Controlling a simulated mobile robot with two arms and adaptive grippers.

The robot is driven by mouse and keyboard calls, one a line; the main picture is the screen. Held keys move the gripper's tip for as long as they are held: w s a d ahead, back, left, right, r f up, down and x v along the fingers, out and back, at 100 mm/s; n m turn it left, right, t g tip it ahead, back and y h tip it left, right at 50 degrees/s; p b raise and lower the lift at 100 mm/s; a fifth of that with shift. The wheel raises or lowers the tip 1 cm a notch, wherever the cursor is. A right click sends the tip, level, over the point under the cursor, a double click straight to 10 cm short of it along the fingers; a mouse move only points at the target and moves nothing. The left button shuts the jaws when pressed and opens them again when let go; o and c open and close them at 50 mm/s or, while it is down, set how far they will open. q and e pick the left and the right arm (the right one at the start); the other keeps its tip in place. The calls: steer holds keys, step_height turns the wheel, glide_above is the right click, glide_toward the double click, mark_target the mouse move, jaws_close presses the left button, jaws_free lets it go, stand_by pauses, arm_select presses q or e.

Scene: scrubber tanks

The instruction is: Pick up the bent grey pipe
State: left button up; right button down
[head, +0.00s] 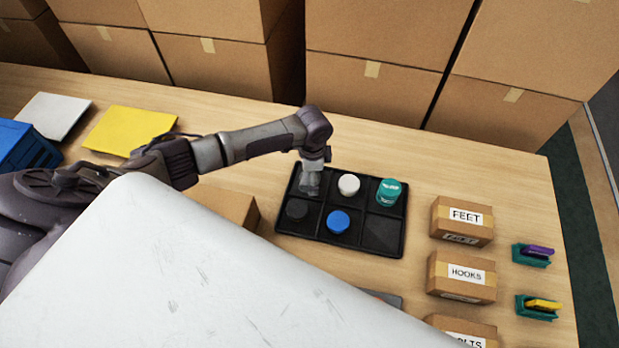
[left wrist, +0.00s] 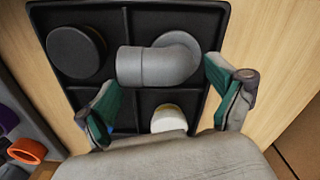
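The bent grey pipe (left wrist: 160,64) lies in the black compartment tray (head: 347,247), in its back left part. In the left wrist view it is a smooth elbow beside a black round cap (left wrist: 76,52). My left gripper (left wrist: 161,74) is open, with a green-padded finger on each side of the pipe's near end. I see no clear contact. In the head view my left gripper (head: 314,160) hangs over the tray's back left compartment and partly covers the pipe (head: 309,184). My right gripper is not in view.
The tray also holds a white cap (head: 349,184), a blue cap (head: 338,222) and a teal piece (head: 388,192). Labelled boxes, FEET (head: 461,221) and HOOKS (head: 460,277), stand to the right. Large cartons (head: 372,100) line the back. Bare table lies behind the tray.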

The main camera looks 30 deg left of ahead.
arm_select(q)
steer(key=c, duration=0.8)
steer(key=shift+r, duration=0.1)
